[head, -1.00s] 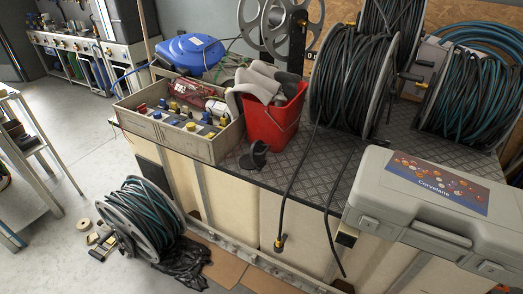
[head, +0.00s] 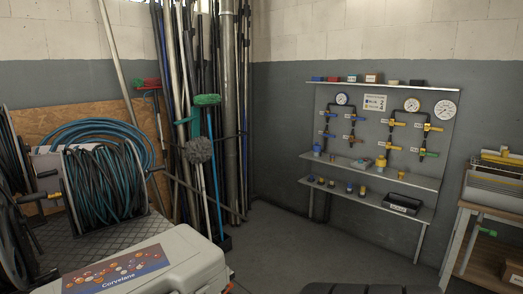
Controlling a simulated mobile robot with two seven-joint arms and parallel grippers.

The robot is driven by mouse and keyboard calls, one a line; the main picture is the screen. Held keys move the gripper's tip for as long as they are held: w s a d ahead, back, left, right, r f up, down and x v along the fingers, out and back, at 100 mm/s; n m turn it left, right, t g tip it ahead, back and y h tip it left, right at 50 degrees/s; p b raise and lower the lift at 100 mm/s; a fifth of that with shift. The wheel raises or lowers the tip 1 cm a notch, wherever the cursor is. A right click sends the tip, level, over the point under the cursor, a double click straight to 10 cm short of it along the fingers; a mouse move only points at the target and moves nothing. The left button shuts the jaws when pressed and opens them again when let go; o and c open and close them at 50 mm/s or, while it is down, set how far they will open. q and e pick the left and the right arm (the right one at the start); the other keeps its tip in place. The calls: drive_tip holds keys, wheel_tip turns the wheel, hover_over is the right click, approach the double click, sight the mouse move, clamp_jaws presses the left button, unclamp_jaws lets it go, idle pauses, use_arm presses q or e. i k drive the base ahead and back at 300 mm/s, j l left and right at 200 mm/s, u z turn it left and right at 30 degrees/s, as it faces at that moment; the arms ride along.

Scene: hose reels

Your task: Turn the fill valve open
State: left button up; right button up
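A grey valve panel (head: 367,143) stands against the back wall at the right of the head view. It carries dark pipes, blue-handled valves (head: 327,135) on its left part and yellow-handled valves (head: 432,127) on its right part. A green-handled piece (head: 429,154) sits at the lower right. A small sign (head: 376,103) hangs in the middle; part of it seems to read "BLUE". The tags are too small to read, so I cannot tell which valve is the fill valve or how it is set. Neither of my grippers is in view.
A grey case (head: 185,262) and a hose reel (head: 105,190) fill the left foreground. Poles and brooms (head: 205,120) stand in the corner. A wooden bench (head: 490,235) stands at the right. Bare floor (head: 300,240) lies before the panel, with a small black box (head: 403,203) on its lower shelf.

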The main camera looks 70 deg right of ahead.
sight(422, 153)
drive_tip(key=l+z, duration=0.1)
drive_tip(key=z, duration=1.2)
drive_tip(key=i+l+z, duration=0.1)
drive_tip(key=l+z, duration=0.3)
drive_tip(key=i+l+z, duration=0.1)
drive_tip(key=l+z, duration=0.3)
drive_tip(key=i+l+z, duration=0.15)
drive_tip(key=z, duration=0.25)
drive_tip(key=i+l+z, duration=0.25)
drive_tip(key=z, duration=0.15)
drive_tip(key=i+l+z, duration=0.1)
drive_tip(key=i+l, duration=0.45)
drive_tip(key=i, duration=0.25)
drive_tip(key=i+l+z, duration=0.15)
drive_tip(key=i+l, duration=0.15)
drive_tip(key=i+j+z, duration=0.2)
drive_tip(key=i, duration=0.4)
